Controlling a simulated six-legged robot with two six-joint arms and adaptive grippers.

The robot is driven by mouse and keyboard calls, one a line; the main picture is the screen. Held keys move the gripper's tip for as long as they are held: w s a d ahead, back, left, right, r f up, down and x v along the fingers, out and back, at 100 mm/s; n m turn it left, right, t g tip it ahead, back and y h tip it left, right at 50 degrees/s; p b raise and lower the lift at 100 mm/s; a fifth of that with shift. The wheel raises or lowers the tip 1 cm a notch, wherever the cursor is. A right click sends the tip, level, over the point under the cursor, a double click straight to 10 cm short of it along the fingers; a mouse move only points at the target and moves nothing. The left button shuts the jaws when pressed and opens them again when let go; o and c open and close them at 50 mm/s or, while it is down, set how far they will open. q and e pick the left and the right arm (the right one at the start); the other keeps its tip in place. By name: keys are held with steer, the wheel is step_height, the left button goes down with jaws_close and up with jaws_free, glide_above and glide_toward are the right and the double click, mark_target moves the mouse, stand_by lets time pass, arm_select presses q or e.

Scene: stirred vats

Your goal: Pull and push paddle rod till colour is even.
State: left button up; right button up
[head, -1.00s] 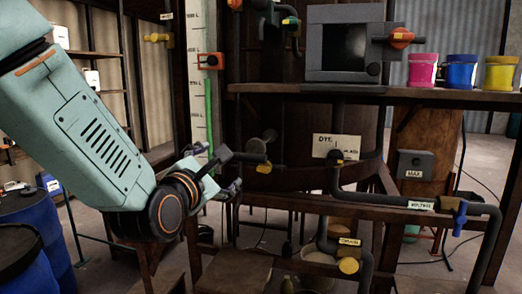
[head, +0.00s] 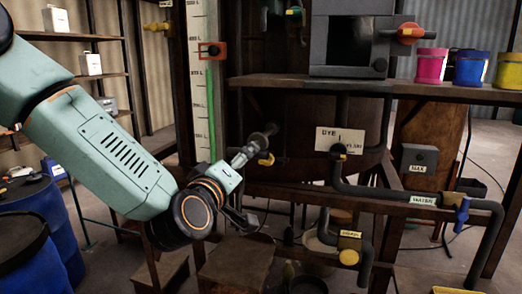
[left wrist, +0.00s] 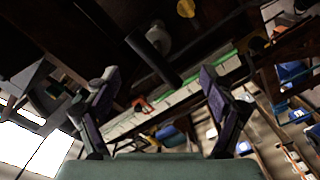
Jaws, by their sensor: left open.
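The paddle rod (head: 254,146) sticks out from the dark vat (head: 300,160) beside the green-marked scale, with a grey round collar near the vat wall. My left gripper (head: 246,195) is close in front of and below it, and partly overlaps it in the head view. In the left wrist view its two fingers (left wrist: 158,105) are spread wide with nothing between their tips. A dark bar (left wrist: 158,62) with a pale disc lies beyond them; I cannot tell whether any finger touches it. The grey-framed window (head: 349,42) above the shelf looks dark. My right gripper is out of view.
A shelf (head: 420,90) bears a pink tub (head: 431,65), a blue tub (head: 471,68) and a yellow tub (head: 507,70). Pipes labelled water (head: 395,196) and drain (head: 330,238) run below. Blue drums (head: 50,215) stand at left.

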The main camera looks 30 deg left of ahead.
arm_select(q)
steer(key=w+m, duration=0.1)
steer(key=w, duration=0.1)
steer(key=w+a+m, duration=0.1)
steer(key=w, duration=0.1)
steer(key=w+m+p, duration=0.1)
steer(key=w, duration=0.1)
steer(key=shift+w+a+r, duration=0.1)
steer(key=shift+a+r, duration=0.2)
steer(key=shift+a, duration=0.05)
steer(key=shift+w+d, duration=0.15)
steer(key=shift+w, duration=0.35)
steer(key=shift+a, duration=0.3)
steer(key=shift+c, duration=1)
steer(key=shift+d, duration=0.2)
steer(key=c, duration=0.5)
jaws_close()
